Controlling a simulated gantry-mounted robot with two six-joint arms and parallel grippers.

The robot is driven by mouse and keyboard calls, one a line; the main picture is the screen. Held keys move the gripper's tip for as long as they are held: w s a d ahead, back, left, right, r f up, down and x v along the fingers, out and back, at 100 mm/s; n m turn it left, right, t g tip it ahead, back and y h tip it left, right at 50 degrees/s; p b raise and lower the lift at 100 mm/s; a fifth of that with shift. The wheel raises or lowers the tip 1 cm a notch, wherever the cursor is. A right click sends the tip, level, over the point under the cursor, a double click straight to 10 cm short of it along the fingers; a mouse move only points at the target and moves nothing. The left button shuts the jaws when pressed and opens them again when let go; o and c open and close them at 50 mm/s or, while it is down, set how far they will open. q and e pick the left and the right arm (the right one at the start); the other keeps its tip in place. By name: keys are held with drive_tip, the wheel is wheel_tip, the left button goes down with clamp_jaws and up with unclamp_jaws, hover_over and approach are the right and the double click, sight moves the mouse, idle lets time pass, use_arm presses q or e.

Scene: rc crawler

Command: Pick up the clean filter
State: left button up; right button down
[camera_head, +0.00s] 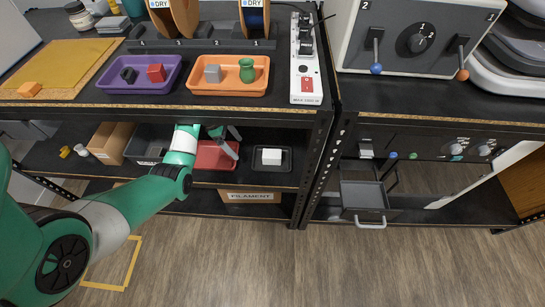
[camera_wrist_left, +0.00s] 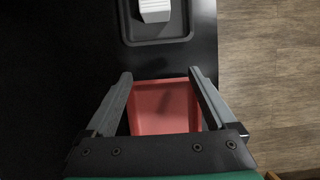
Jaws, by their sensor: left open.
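A white block with ribbed sides (camera_head: 271,156), which looks like the clean filter, sits in a small black tray (camera_head: 286,165) on the lower shelf. In the left wrist view the white block (camera_wrist_left: 154,10) is at the top edge, partly cut off, inside the black tray (camera_wrist_left: 160,38). My left gripper (camera_head: 234,142) is above the lower shelf, left of the block. In the left wrist view its fingers (camera_wrist_left: 160,74) are wide apart with nothing between them, over a red bin and short of the black tray. My right gripper is not in view.
The red bin (camera_head: 208,162) stands left of the black tray. The upper shelf's front edge (camera_head: 200,107) overhangs the lower shelf. A shelf post (camera_head: 317,165) rises on the right. A cardboard box (camera_head: 107,143) stands on the left. A purple tray (camera_head: 140,87) and orange tray (camera_head: 228,89) are above.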

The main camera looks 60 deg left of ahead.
use_arm(q)
drive_tip(key=b, duration=0.2)
approach(272, 153)
drive_tip(key=x, duration=0.5)
drive_tip(key=shift+f, duration=0.1)
drive_tip(key=b+x, duration=0.2)
drive_tip(key=x, duration=0.3)
drive_tip(key=shift+b, duration=0.35)
clamp_jaws()
